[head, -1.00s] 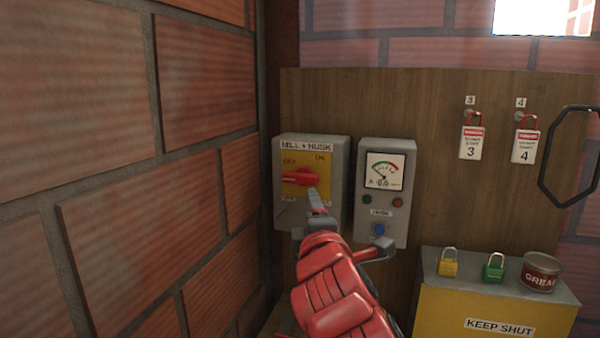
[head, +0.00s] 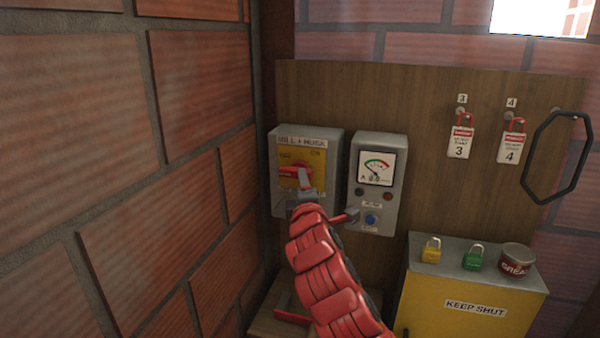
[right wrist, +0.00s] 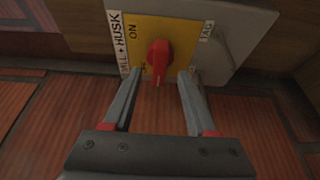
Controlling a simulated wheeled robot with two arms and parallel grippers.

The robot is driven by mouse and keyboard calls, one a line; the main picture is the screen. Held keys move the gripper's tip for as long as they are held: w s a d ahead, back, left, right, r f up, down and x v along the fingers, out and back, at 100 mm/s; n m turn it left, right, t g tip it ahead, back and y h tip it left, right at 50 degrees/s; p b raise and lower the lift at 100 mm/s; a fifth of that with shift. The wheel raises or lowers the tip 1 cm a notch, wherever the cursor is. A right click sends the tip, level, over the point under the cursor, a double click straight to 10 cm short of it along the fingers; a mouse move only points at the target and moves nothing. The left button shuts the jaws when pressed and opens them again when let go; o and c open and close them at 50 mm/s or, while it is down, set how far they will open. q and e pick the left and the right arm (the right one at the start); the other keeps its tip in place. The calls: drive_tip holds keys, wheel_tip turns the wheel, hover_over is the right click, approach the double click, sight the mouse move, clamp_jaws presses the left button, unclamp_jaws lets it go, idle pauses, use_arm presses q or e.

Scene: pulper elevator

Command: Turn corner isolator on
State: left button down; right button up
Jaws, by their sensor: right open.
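The corner isolator is a grey box (head: 334,165) marked MILL + HUSK, with a yellow plate (head: 315,160) and a red rotary handle (head: 290,171). The handle lies horizontal in the head view, its end toward the OFF side at left. In the right wrist view the red handle (right wrist: 158,56) shows between the finger ends, beside the OFF label. My right gripper (right wrist: 161,76) is open, one finger on each side of the handle's end, with gaps visible. In the head view my right gripper (head: 326,198) partly covers the handle and lower box. My left gripper is not in view.
A grey meter box (head: 394,190) with a blue button is close right of the isolator. A brick wall (head: 120,190) is close at left. Tags 3 (head: 459,143) and 4 (head: 510,148) hang right. A yellow cabinet (head: 440,285) carries padlocks and a grease tin.

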drive_tip(key=shift+w+a+p, duration=0.15)
drive_tip(key=shift+w+p, duration=0.25)
drive_tip(key=shift+w, duration=0.75)
drive_tip(key=shift+w+a+p, duration=0.1)
drive_tip(key=shift+w+p, duration=0.25)
drive_tip(key=shift+w, duration=0.8)
clamp_jaws()
